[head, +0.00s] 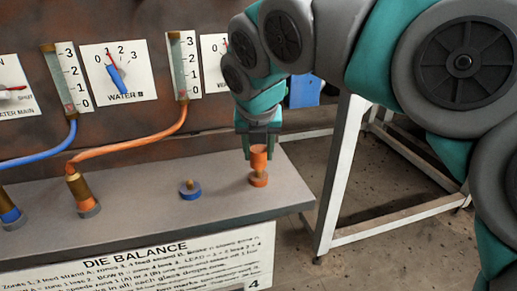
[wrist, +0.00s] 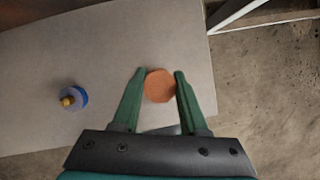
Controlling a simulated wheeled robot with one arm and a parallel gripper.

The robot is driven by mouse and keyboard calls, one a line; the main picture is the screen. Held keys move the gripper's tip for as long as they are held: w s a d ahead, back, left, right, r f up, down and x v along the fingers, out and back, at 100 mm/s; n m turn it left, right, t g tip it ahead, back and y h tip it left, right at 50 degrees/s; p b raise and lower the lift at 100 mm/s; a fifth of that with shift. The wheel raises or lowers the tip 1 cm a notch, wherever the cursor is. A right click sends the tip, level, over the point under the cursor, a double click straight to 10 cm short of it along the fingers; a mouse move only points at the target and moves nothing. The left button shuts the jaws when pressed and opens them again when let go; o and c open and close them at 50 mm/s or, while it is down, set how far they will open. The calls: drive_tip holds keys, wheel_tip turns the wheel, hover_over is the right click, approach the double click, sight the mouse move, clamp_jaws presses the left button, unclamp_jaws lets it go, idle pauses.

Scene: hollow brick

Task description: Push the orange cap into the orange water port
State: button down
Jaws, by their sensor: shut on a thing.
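My gripper (head: 259,146) points down over the right part of the grey bench, shut on the orange cap (head: 259,159). In the wrist view the cap (wrist: 160,87) sits between the two green fingertips. The orange water port (head: 258,180) is a low orange ring with a brass stub, straight below the cap in the head view. Part of the brass shows between cap and ring. I cannot tell whether the cap touches the brass. The port is hidden behind the cap in the wrist view.
A blue port (head: 190,190) with a brass stub stands left of the orange one. An orange hose (head: 130,149) and a blue hose (head: 40,157) run to fittings at the left. A panel with gauges and dials stands behind. The bench (head: 225,213) ends just right of my gripper.

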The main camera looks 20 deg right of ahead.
drive_tip(key=shift+f, duration=1.4)
idle(0.6)
drive_tip(key=shift+c, duration=1.8)
unclamp_jaws()
drive_tip(key=v, duration=0.7)
drive_tip(key=shift+s+r, duration=0.15)
drive_tip(key=shift+r, duration=0.25)
drive_tip(key=shift+s, duration=0.15)
